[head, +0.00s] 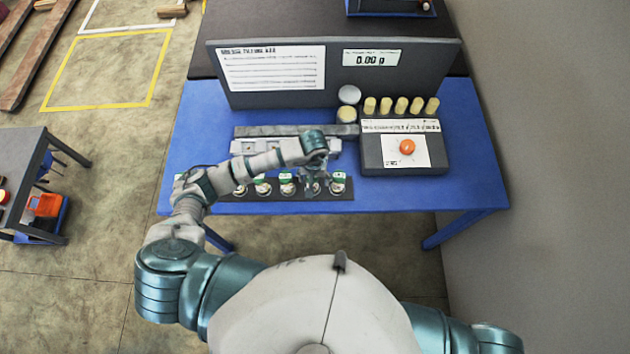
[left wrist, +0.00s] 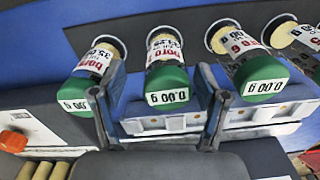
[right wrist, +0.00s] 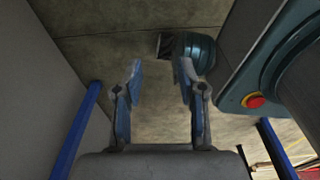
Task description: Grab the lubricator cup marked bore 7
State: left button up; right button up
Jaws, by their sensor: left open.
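Several clear lubricator cups with green lids stand in a row along a dark strip near the table's front edge. My left gripper (head: 315,186) is over the second cup from the right and hides most of it. In the left wrist view the open left gripper (left wrist: 162,98) has one finger on each side of a cup whose label appears to read bore 7 (left wrist: 165,65). No grip on it shows. A cup on the left (left wrist: 92,70) has a partly hidden label; one on the right reads 6 (left wrist: 245,58). My right gripper (right wrist: 160,75) is open and empty above the floor.
The blue table (head: 460,190) also holds a grey box (head: 432,160) with an orange knob (head: 407,146), several yellowish cylinders (head: 400,106) and a grey block (head: 258,131) behind the cups. A dark upright panel (head: 390,85) closes the back.

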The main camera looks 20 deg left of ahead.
pick_arm(q)
jog(key=f, duration=0.2)
jog(key=a+f+p, duration=0.1)
jog(key=f, duration=0.1)
jog(key=shift+w+a, duration=0.1)
jog(key=shift+a+f, duration=0.1)
jog(key=shift+f, duration=0.15)
jog(key=shift+d, duration=0.3)
jog(key=shift+c, duration=1.2)
jog(key=shift+d+r, duration=0.1)
jog(key=shift+d, duration=0.15)
jog(key=c, duration=1)
jog(key=shift+a, duration=0.15)
jog(key=shift+c, duration=0.2)
pick_arm(e)
jog(key=shift+d+r, duration=0.2)
jog(key=shift+r, duration=0.4)
pick_arm(q)
jog(key=shift+a, duration=0.2)
pick_arm(e)
jog(key=shift+a, duration=0.2)
